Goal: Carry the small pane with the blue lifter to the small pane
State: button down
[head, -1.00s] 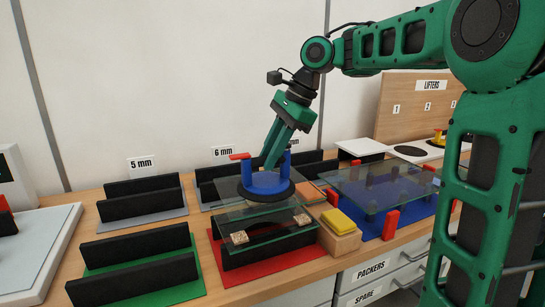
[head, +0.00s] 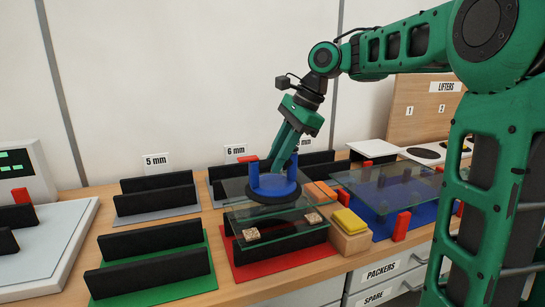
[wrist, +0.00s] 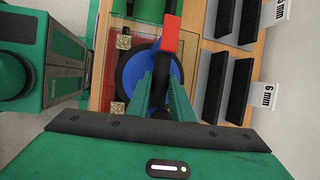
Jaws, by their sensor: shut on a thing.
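My gripper (head: 291,165) is shut on the blue lifter (head: 273,188), with its fingers on the handle. The lifter has a black round pad and a red lever; the lever (wrist: 171,33) also shows in the wrist view. The pad sits on a clear small pane (head: 237,192), roughly level. Below this pane, another small pane (head: 283,226) with two cork blocks (head: 251,234) lies over black rails on the red mat (head: 300,262). The upper pane overlaps the lower one in the head view; a gap shows at the front, but contact behind is hidden.
A wooden block with a yellow pad (head: 349,222) stands close on the right. Beyond it, a larger pane (head: 385,188) lies over a blue mat with red posts. Black racks stand on the green mat (head: 180,290) and grey mats to the left and behind.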

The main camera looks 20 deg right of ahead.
aim_at(275, 182)
jog(key=shift+f, duration=2.35)
jog(key=shift+f, duration=0.6)
jog(key=c, duration=1.5)
grip_release()
jog(key=shift+f, duration=0.1)
jog(key=v, duration=1)
jog(key=shift+d+r, duration=0.1)
jog(key=shift+r, duration=0.3)
